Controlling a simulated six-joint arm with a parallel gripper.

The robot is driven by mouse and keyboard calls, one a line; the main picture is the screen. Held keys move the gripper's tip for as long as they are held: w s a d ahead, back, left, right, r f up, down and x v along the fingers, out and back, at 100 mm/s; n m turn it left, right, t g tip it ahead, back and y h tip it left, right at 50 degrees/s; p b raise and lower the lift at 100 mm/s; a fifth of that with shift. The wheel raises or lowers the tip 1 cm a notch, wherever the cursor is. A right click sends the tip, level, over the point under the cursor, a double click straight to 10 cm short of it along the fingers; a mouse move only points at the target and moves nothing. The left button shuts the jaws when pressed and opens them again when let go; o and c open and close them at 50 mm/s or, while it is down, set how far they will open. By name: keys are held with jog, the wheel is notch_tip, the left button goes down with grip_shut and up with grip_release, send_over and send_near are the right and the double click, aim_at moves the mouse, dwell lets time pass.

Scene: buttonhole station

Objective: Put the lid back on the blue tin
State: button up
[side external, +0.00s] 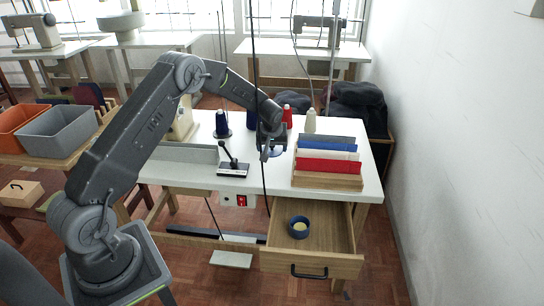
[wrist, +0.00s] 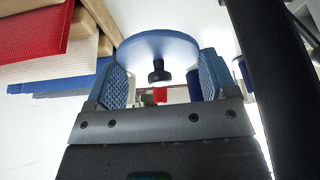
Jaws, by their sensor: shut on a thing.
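The blue lid (wrist: 158,45) is a round disc with a black knob (wrist: 159,73). My gripper (wrist: 162,70) is shut on it, with one textured pad at each side of its rim. In the side view my gripper (side external: 267,150) is above the white table, left of the fabric rack, and only a sliver of the lid (side external: 276,152) shows. The blue tin (side external: 299,228) stands upright and open in the pulled-out drawer, with something pale yellow inside. It is below my gripper and a little to the right.
The wooden drawer (side external: 335,239) is open below the table's front edge. A rack of coloured fabric boards (side external: 327,168) stands on the white table (side external: 366,165). A black lever device (side external: 233,168) and thread spools (side external: 222,124) are left of my gripper. A dark cable hangs beside it.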

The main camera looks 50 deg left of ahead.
aim_at(274, 151)
notch_tip(274, 151, up, 5)
jog(key=shift+f, duration=0.1)
jog(key=shift+d+r, duration=0.2)
jog(key=shift+d, duration=0.35)
jog(key=s+d+m+t+h, duration=0.15)
jog(key=d+m, duration=0.35)
jog(key=d, duration=1.2)
jog(key=shift+s+f, duration=0.15)
jog(key=shift+f, duration=5.6)
jog(key=shift+s+f, duration=0.15)
jog(key=shift+f, duration=5.6)
jog(key=shift+f, duration=0.2)
jog(key=o, duration=0.8)
